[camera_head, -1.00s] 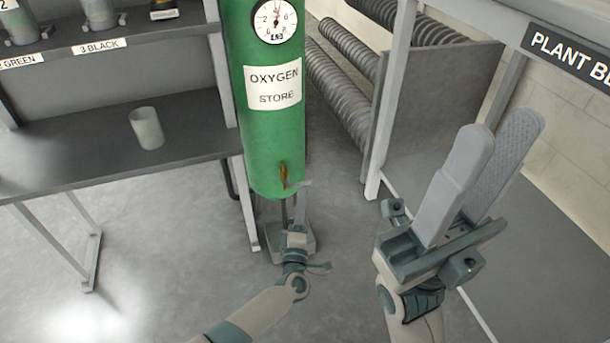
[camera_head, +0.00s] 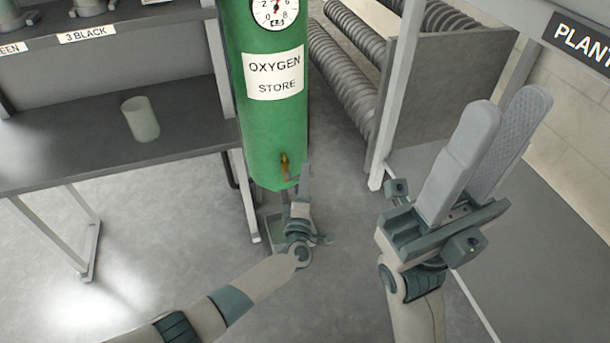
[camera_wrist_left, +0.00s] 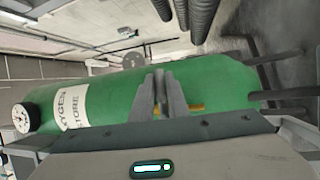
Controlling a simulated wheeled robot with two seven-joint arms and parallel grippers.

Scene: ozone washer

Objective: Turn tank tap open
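The tank is a green upright cylinder (camera_head: 266,125) labelled OXYGEN STORE; it lies sideways in the left wrist view (camera_wrist_left: 120,100). Its small brass tap (camera_head: 284,165) sticks out low on the front. In the left wrist view the tap (camera_wrist_left: 194,107) shows just right of the fingers, partly hidden. My right gripper (camera_head: 505,115) is open and empty, fingers pointing up, well right of the tank.
A dark table (camera_head: 70,160) with a grey cup (camera_head: 140,118) stands left of the tank, its leg close beside the tank. A shelf (camera_head: 120,38) is above it. Ribbed hoses (camera_head: 345,80) lie behind on the right. A bench frame (camera_head: 398,90) stands near my right gripper. The floor in front is open.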

